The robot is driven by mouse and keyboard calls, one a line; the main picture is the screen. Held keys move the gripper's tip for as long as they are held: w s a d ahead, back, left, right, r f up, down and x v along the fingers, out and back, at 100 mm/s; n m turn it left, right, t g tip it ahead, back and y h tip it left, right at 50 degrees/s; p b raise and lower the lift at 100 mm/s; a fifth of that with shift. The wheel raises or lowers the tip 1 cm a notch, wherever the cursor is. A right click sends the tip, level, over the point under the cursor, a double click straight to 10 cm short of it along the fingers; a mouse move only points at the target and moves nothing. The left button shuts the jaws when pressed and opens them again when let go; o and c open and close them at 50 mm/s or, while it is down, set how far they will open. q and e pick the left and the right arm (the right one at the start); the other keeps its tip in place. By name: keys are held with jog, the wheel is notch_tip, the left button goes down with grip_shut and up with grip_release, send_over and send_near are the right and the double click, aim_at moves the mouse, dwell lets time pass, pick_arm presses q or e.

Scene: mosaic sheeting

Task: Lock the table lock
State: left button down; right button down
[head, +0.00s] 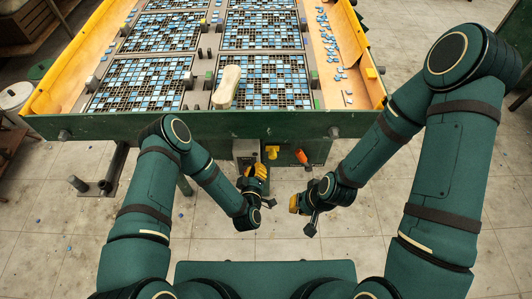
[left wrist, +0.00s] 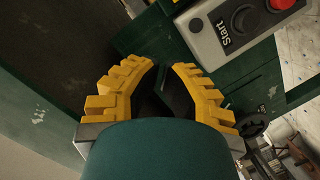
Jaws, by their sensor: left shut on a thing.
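My left gripper (head: 256,172) is below the front edge of the table, just under the grey control box (head: 245,148). In the left wrist view its yellow fingers (left wrist: 165,78) are closed on a dark green part (left wrist: 178,90) between the tips. I cannot tell for sure whether this part is the table lock; its shape is mostly hidden by the fingers and wrist. My right gripper (head: 295,203) hangs in free air below the table, right of the left one, near no object. Its fingers are too small to judge.
A yellow part (head: 272,152) and an orange handle (head: 301,157) are under the green table edge (head: 370,124).

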aim_at(272, 153)
pick_arm(q)
jog(key=shift+w, duration=0.1)
jog(key=w+d+f+b, duration=0.1)
jog(key=w, duration=0.2)
jog(key=w+d+f+b, duration=0.1)
jog(key=w+f, duration=0.1)
jog(key=w, duration=0.1)
jog(key=w+d+f+b, duration=0.1)
jog(key=w+d, duration=0.1)
jog(key=w, duration=0.1)
jog(key=shift+w+f, duration=0.25)
jog(key=shift+d, duration=0.1)
jog(key=shift+w+f, duration=0.1)
jog(key=shift+w, duration=0.05)
